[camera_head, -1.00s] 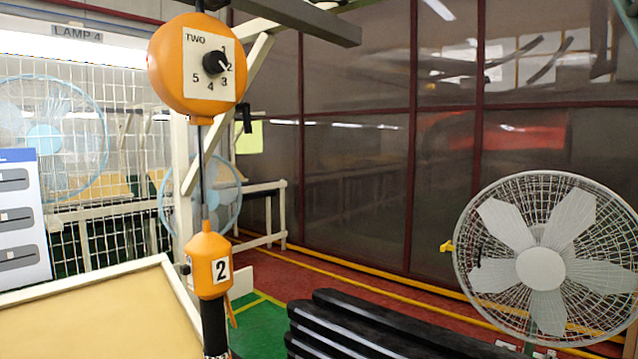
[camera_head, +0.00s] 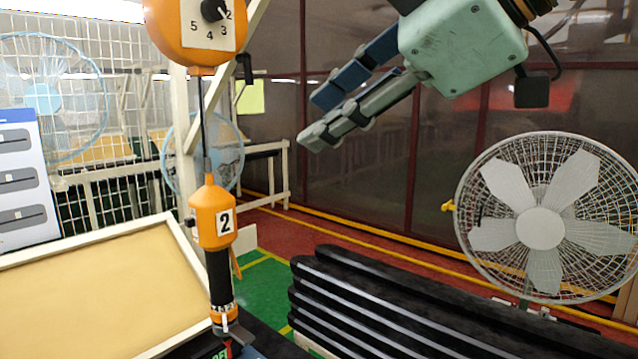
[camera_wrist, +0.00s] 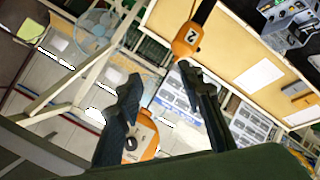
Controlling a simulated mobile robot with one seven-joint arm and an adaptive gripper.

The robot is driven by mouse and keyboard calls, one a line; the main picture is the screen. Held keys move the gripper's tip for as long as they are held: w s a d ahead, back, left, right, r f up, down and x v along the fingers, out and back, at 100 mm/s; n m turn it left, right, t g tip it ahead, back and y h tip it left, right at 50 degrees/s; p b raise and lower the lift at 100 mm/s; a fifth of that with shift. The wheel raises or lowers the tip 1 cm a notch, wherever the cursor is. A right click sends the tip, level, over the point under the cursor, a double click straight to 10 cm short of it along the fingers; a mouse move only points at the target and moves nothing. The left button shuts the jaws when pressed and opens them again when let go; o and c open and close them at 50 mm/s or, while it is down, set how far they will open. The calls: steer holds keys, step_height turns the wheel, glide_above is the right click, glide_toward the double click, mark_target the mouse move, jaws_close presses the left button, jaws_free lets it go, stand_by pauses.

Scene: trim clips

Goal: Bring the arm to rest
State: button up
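My gripper (camera_head: 317,118) is in the upper middle of the head view, raised in the air and pointing down to the left. Its two fingers are apart with nothing between them. In the wrist view the open fingers (camera_wrist: 159,75) show dark against the background. An orange hanging tool (camera_head: 212,215) marked 2 hangs upright on a cable to the left of my gripper, apart from it in the head view. The orange balancer (camera_head: 205,25) with its dial is above the tool, cut off by the top edge.
A tan board with a pale rim (camera_head: 100,270) lies at lower left. Black stacked strips (camera_head: 400,310) lie at lower middle. A grey fan (camera_head: 540,225) stands at right. A wire mesh fence (camera_head: 110,120) is behind at left. The air around my gripper looks clear.

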steer(key=s+d+f+m+g+h, duration=0.1)
steer(key=d+f+m, duration=0.3)
steer(key=f, duration=0.8)
steer(key=s+d+f+m+g+h, duration=0.1)
steer(key=d+f+m+h, duration=0.3)
steer(key=f+m, duration=0.4)
steer(key=s+d+f+m+g+h, duration=0.1)
steer(key=s+d+f+m+h, duration=0.2)
steer(key=f, duration=1.5)
steer(key=d+m, duration=0.1)
steer(key=m, duration=0.2)
steer(key=shift+d+m, duration=0.2)
steer(key=shift+m, duration=0.2)
